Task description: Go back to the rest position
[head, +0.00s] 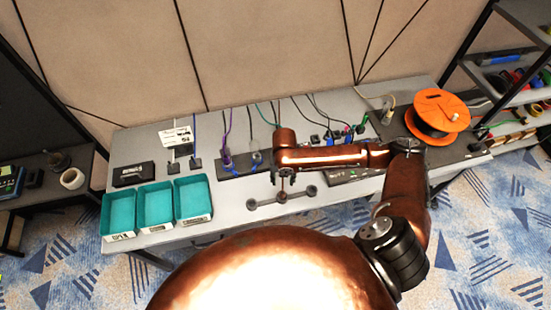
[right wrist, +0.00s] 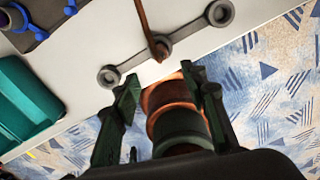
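My right arm reaches in from the right over the grey table (head: 235,200) in the head view. My right gripper (head: 284,168) points down over the table's middle, and the arm partly hides it. In the right wrist view, the gripper's (right wrist: 163,85) two dark fingers stand apart with a clear gap. A copper and dark rounded part shows behind that gap, and I see nothing gripped. A dark three-ring piece (head: 282,198) lies on the table close by, and it also shows in the right wrist view (right wrist: 185,35). A thin brown rod (right wrist: 145,22) meets its middle ring. My left gripper is not in view.
Three teal trays (head: 118,213) stand at the table's left. A black box (head: 133,174), cables and plugs lie along the back. An orange spool (head: 438,112) stands at the right, near my arm. Shelves flank both sides. The table front between trays and three-ring piece is clear.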

